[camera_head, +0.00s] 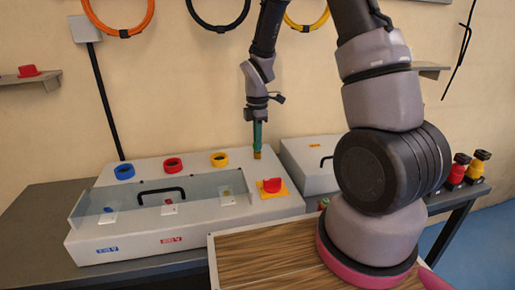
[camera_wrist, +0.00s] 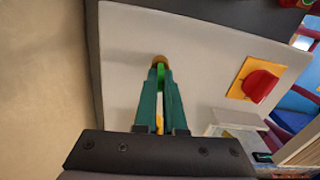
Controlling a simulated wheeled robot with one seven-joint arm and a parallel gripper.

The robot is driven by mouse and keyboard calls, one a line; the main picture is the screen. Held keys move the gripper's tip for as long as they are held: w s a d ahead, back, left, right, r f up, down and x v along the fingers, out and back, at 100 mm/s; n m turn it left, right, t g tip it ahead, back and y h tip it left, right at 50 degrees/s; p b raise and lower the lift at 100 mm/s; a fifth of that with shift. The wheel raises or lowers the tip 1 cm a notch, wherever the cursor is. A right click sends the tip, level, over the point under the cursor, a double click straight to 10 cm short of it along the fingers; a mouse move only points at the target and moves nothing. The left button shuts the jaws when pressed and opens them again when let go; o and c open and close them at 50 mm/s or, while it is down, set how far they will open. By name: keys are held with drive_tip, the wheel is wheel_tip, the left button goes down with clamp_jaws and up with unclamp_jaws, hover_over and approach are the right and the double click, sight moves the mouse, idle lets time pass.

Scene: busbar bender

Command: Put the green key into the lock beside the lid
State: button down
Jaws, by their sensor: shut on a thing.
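My gripper (camera_head: 257,147) points straight down over the back right of the pale machine box. Its teal fingers (camera_wrist: 160,90) are shut on the green key (camera_wrist: 160,76), which shows between the fingertips in the wrist view. The brass-coloured lock (camera_wrist: 159,61) is right at the key's tip; it also shows just under the fingertips in the head view (camera_head: 257,155). I cannot tell whether the key's tip is inside the lock or only against it. The clear lid (camera_head: 150,206) with a black handle (camera_head: 161,191) lies left of the lock and looks closed.
A red knob on a yellow plate (camera_head: 272,186) sits in front of the lock. Blue (camera_head: 124,172), red (camera_head: 172,164) and yellow (camera_head: 219,159) rings stand along the box top, left of my gripper. A second pale box (camera_head: 310,166) stands to the right. A wood-topped surface (camera_head: 262,262) is in front.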

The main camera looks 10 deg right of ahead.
drive_tip(key=shift+r, duration=0.35)
drive_tip(key=shift+r, duration=1.35)
drive_tip(key=shift+r, duration=0.1)
drive_tip(key=shift+r, duration=2.4)
